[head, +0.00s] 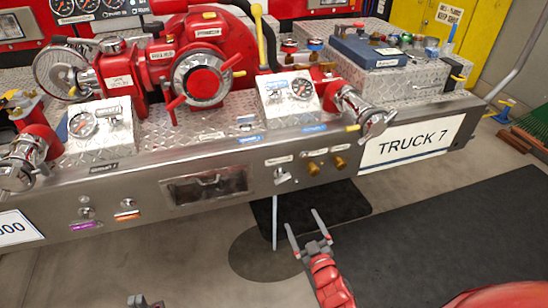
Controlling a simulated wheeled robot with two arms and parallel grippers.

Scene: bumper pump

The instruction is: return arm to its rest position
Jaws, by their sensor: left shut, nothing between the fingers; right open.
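My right gripper (303,222) is in front of the truck's bumper (330,160), right of the middle of the picture. Its two fingers are spread apart with nothing between them, and its red arm comes up from the bottom edge. My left gripper (145,301) shows only as a small dark grey piece at the bottom edge. It is shut and holds nothing visible; most of it and its arm are cut off. Both grippers are clear of the bumper in the picture.
On the bumper are a red pump (203,70), pressure gauges (302,88) and chrome-capped outlets (372,122). A "TRUCK 7" plate (412,144) is on its front. A blue toolbox (368,52) stands at the back right. Dark mats (440,230) and open floor lie in front.

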